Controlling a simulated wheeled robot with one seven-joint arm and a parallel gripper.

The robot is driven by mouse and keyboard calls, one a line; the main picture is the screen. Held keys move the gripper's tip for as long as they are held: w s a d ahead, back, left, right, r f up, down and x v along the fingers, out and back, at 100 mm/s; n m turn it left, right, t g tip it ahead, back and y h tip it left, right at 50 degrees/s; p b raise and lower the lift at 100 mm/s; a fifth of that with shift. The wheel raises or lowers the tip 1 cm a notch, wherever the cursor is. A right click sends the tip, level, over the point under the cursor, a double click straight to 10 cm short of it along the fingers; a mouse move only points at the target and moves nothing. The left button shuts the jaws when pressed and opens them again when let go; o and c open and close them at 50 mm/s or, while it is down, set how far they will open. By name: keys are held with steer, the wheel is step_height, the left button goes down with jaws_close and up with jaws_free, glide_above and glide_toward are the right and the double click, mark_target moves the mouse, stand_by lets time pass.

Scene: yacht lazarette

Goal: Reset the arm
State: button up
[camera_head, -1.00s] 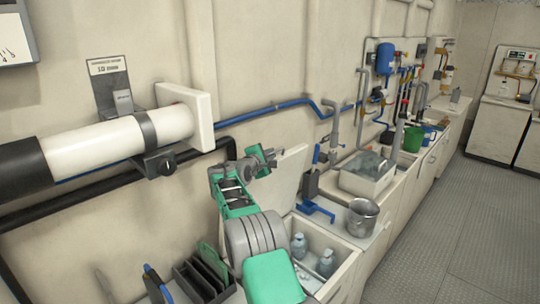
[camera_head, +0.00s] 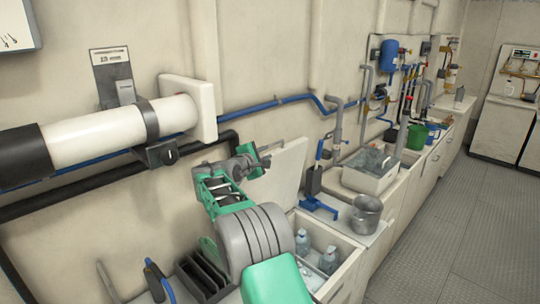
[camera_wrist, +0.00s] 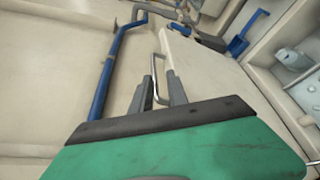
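My arm is green and grey and reaches up from the bottom of the head view. My gripper (camera_head: 262,160) is at its far end, in front of the wall and beside a raised pale lid (camera_head: 286,172). In the wrist view, the two dark grey fingers of my gripper (camera_wrist: 161,92) stand apart. A thin metal loop handle (camera_wrist: 154,62) shows between and just beyond them, next to the pale lid (camera_wrist: 200,70). I cannot tell whether the fingers touch the handle. Nothing is clearly held.
An open bin with bottles (camera_head: 328,261) lies right of my arm. A black rack (camera_head: 205,275) is at lower left. A white cylinder (camera_head: 120,135) projects along the wall. The floor at right is clear.

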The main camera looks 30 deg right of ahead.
steer(key=shift+s+a, duration=0.2)
